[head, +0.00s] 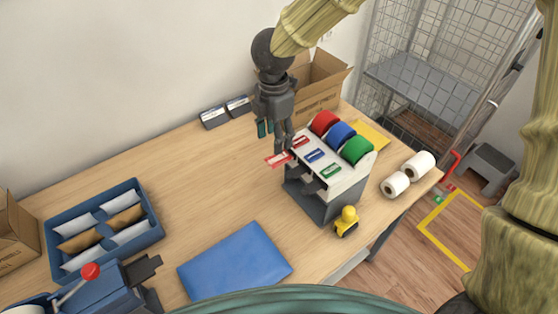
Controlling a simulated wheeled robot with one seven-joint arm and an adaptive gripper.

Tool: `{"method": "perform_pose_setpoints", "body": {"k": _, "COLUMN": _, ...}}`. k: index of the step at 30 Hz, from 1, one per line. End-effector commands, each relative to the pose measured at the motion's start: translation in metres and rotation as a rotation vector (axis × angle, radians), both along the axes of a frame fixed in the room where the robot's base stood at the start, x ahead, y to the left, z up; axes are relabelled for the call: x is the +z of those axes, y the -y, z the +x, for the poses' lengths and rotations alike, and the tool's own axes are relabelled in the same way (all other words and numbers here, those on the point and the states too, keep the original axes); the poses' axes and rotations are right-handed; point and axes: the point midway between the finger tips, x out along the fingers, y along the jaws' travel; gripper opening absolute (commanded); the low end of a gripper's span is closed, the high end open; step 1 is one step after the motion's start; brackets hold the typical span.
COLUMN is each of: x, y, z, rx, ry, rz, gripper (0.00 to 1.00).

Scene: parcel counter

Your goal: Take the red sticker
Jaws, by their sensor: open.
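The label dispenser (322,190) stands on the counter right of centre in the head view, with a red roll (324,122), a blue roll (341,134) and a green roll (357,149) on top. A red sticker (277,160) with white marking sticks out at the dispenser's left front, at the red lane. My gripper (284,147) points down at the red lane, just above and behind the sticker. It is open with nothing seen in it. Whether a finger touches the sticker cannot be told.
A yellow toy-like object (346,222) stands before the dispenser, and white rolls (396,184) lie to its right. An open carton (318,84) is behind my gripper. A blue mat (235,262) and a blue tray (151,236) of pouches lie left. The counter's middle is clear.

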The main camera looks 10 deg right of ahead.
Motion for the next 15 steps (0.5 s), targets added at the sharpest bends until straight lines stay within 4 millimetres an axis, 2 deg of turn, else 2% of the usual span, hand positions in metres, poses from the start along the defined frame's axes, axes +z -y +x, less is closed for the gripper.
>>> {"method": "perform_pose_setpoints", "body": {"k": 1, "x": -0.007, "y": 0.0, "z": -0.001, "rx": 0.001, "ry": 0.001, "rz": -0.001, "gripper": 0.53}}
{"method": "perform_pose_setpoints", "body": {"k": 15, "x": -0.05, "y": 0.001, "z": 0.001, "rx": 0.0, "ry": -0.002, "rz": -0.001, "gripper": 0.53}}
